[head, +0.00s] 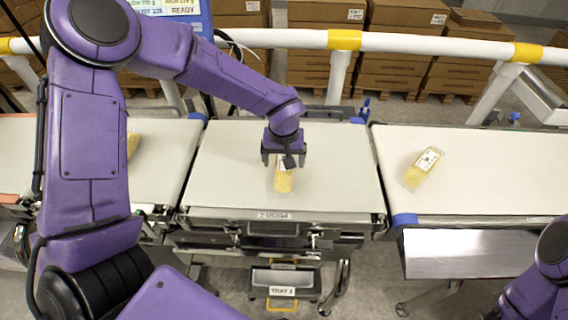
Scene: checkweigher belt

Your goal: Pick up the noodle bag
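A noodle bag (284,181), clear with yellow contents, lies on the middle weighing belt. My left gripper (285,162) is over its far end, pointing down, and hides that part. Its two fingers appear spread wider than the bag, one on each side; whether they touch it cannot be seen. A second noodle bag (423,168) with a white label lies tilted on the right belt. A third yellow bag (133,144) on the left belt is mostly hidden behind my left arm. My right gripper is out of view; only part of the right arm shows at bottom right.
The middle belt (226,165) and right belt (480,180) have free room around the bags. A white and yellow rail (420,45) runs behind, with cardboard boxes (385,50) beyond. A display screen (180,8) stands at the back. A labelled tray (284,291) sits below.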

